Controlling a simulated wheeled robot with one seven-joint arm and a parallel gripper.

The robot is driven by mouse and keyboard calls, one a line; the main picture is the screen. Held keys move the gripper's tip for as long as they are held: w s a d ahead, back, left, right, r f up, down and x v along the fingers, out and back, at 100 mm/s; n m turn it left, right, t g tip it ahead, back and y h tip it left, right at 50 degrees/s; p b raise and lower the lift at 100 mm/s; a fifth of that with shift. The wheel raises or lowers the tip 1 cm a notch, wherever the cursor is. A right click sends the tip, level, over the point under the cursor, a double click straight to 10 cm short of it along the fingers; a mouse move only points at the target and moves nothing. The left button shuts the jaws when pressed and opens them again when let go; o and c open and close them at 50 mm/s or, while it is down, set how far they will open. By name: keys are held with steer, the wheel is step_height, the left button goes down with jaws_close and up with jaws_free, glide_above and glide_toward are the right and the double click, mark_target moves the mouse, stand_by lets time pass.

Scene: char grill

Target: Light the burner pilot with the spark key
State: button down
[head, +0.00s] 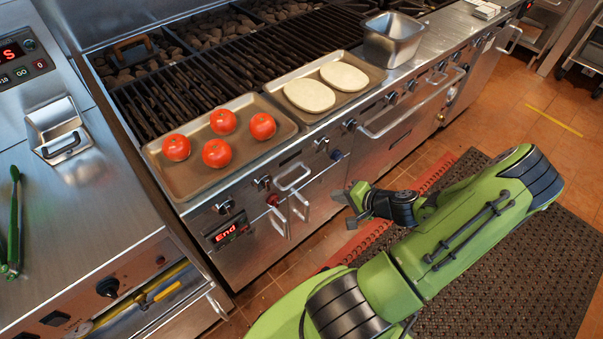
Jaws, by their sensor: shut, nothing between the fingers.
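The char grill (190,100) runs diagonally across the upper middle of the head view. Its front panel carries dark knobs (223,207), a display (226,233) reading "End", a red-capped control (272,199) and a small blue part (336,155). I cannot tell which of these is the spark key or the pilot. No flame shows. My gripper (347,207) is shut and empty, in front of the panel and apart from it, to the right of the metal loop handles (293,178).
A tray (188,187) with several tomatoes and a tray (372,78) with two flat dough rounds lie on the grill. A steel pan (393,40) stands farther right. A steel counter (85,205) is at left. Loop handles stick out from the panel. A dark mat (490,265) covers the floor.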

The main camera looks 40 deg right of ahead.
steer(key=d+m, duration=0.1)
steer(key=m+t+h, duration=0.1)
steer(key=shift+s+d+f+m+h, duration=0.15)
steer(key=shift+d+f+m+h, duration=0.15)
steer(key=shift+d+f, duration=0.1)
steer(key=w+r+b+x, duration=0.1)
steer(key=r+b+x, duration=0.1)
steer(key=x, duration=1.1)
steer(key=shift+w+b, duration=0.35)
steer(key=shift+b, duration=0.1)
steer(key=shift+a, duration=0.15)
